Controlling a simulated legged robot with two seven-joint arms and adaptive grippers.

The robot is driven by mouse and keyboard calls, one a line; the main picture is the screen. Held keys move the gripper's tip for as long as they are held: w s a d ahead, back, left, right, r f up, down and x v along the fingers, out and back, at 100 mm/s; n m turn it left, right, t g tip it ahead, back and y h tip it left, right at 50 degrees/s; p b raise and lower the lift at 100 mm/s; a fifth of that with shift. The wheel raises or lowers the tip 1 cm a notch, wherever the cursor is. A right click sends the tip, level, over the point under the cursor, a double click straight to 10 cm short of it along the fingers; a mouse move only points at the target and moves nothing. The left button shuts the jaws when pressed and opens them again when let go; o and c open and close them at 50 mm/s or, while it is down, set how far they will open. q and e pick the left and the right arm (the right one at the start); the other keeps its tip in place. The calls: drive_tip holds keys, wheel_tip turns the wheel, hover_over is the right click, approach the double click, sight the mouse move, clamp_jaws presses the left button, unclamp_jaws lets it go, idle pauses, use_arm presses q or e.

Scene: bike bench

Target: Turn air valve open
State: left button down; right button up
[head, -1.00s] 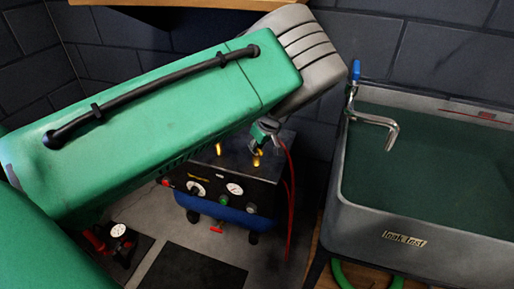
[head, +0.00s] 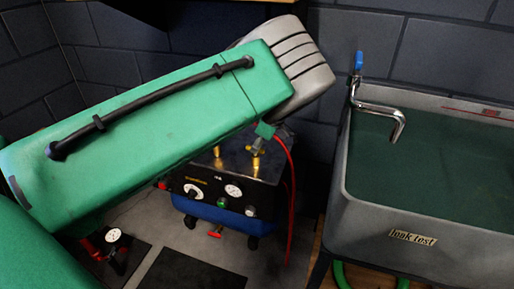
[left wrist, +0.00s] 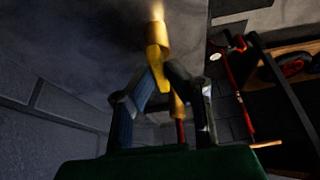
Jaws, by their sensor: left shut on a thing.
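The compressor (head: 222,190) has a black panel box with gauges over a blue tank and stands on the floor. Two brass fittings rise from its top, and the air valve with its yellow handle (head: 256,150) sits on the right one. My left gripper (head: 264,133) reaches down to this valve from above, mostly hidden by my green arm. In the left wrist view its fingers (left wrist: 163,74) are closed in on the yellow valve handle (left wrist: 156,55), one on each side. The handle's exact angle is hard to tell. My right gripper is not in view.
A red hose (head: 291,185) hangs down the compressor's right side. A grey leak-test sink (head: 365,228) with a blue-handled tap (head: 380,112) stands at the right. A gauge with red parts (head: 114,237) is on the floor at the left. A dark wall is behind.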

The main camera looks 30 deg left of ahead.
use_arm(q)
drive_tip(key=shift+d+f, duration=0.15)
drive_tip(key=c, duration=1.6)
unclamp_jaws()
drive_tip(key=shift+w, duration=0.1)
drive_tip(key=shift+r, duration=0.35)
drive_tip(key=v, duration=1.1)
drive_tip(key=shift+w+d+r, duration=0.1)
drive_tip(key=shift+w, duration=0.05)
